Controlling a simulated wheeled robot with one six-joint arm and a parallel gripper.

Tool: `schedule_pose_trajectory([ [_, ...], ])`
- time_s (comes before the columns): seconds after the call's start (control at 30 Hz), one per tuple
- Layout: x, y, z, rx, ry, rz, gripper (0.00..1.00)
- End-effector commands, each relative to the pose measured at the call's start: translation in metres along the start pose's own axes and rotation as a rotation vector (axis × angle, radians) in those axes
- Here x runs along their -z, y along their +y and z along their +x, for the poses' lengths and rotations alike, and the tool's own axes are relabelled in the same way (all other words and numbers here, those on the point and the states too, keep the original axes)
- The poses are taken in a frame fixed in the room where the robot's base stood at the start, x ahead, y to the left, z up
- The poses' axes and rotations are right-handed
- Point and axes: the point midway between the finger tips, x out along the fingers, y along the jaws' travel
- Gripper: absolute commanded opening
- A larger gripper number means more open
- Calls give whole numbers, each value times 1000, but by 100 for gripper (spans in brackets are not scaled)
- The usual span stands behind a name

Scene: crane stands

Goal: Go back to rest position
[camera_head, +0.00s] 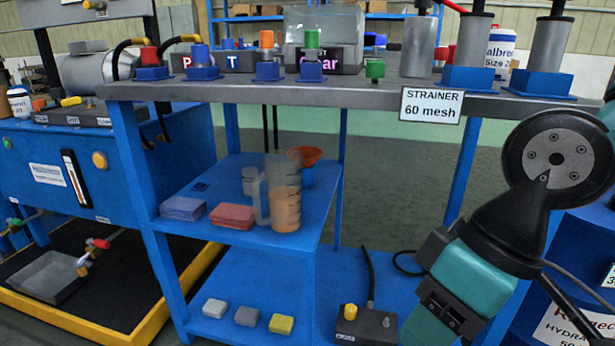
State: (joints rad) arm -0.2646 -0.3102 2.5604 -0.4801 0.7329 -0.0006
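My arm shows at the right, with a dark round joint (558,157) above a teal link (472,285). It stands in front of the blue stand's (232,235) right side and hides part of it. My gripper itself is not in view, so I cannot see its fingers or whether it holds anything.
A grey tabletop (370,95) carries coloured valves and metal cylinders, with a STRAINER 60 mesh sign (432,105) on its edge. A measuring jug (284,195) and sponges (232,216) stand on the shelf below. A yellow-edged black tray (110,290) lies at the left.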

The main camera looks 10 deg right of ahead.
Motion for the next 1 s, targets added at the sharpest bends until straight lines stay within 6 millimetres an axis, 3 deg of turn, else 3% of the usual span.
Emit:
schedule_pose_trajectory([
  [0.03, 8, -10, -34, 0, 1, 0, 41],
  [0.1, 13, -18, -60, 0, 1, 0, 41],
  [1.0, 84, -118, -380, 0, 1, 0, 41],
])
